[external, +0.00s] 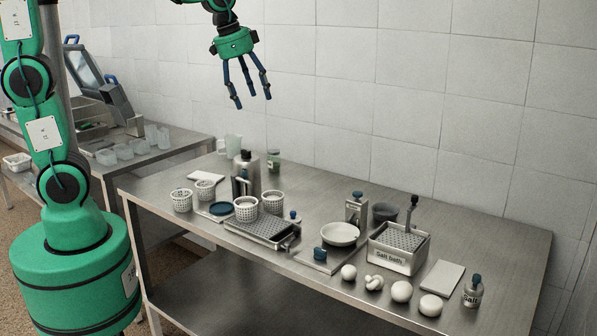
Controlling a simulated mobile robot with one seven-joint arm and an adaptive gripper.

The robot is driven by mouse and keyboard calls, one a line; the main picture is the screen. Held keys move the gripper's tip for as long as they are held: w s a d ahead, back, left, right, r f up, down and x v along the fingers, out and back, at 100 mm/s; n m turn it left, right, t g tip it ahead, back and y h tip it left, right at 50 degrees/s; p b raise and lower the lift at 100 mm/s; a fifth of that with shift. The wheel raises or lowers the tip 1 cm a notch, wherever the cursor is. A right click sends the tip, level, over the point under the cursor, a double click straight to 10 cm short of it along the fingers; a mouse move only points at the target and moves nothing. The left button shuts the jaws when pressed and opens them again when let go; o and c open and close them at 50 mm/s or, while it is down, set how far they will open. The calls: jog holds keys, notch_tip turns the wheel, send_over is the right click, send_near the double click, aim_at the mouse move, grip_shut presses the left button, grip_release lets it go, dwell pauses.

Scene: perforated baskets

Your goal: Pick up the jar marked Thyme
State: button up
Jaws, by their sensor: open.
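My gripper (253,101) hangs high in front of the tiled wall, above the back left of the steel table (490,235). Its dark blue fingers point down, spread open and empty. A small greenish jar (274,161) stands upright at the table's back edge, below and a little right of my gripper and well apart from it. Its label is too small to read, so I cannot tell whether it says Thyme. Another jar (473,293) with a dark blue stopper stands at the front right; its label appears to read Salt.
A dark metal bottle (246,172) stands just left of the greenish jar. Perforated white baskets (182,201) and a slotted tray (262,230) are in front. A salt bath (398,262), a white bowl (340,234) and several pale rounded objects (401,291) occupy the right. The back right is clear.

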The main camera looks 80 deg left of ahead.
jog(key=w+a+f+g+p, duration=0.1)
jog(key=w+a+p, duration=0.2)
jog(key=w+a, duration=0.7)
jog(key=g+h+p, duration=0.1)
jog(key=g+p, duration=0.1)
jog(key=p, duration=0.8)
send_over(274, 150)
notch_tip(274, 150, down, 23)
jog(key=shift+s+r+m, duration=0.1)
jog(key=shift+s+m, duration=0.1)
jog(key=shift+m, duration=0.2)
jog(key=shift+d+f, duration=0.1)
jog(key=shift+f, duration=4.2)
jog(key=shift+f, duration=0.1)
jog(key=shift+w+d+f+p, duration=0.1)
jog(key=shift+f+p, duration=0.2)
jog(key=shift+f, duration=2.2)
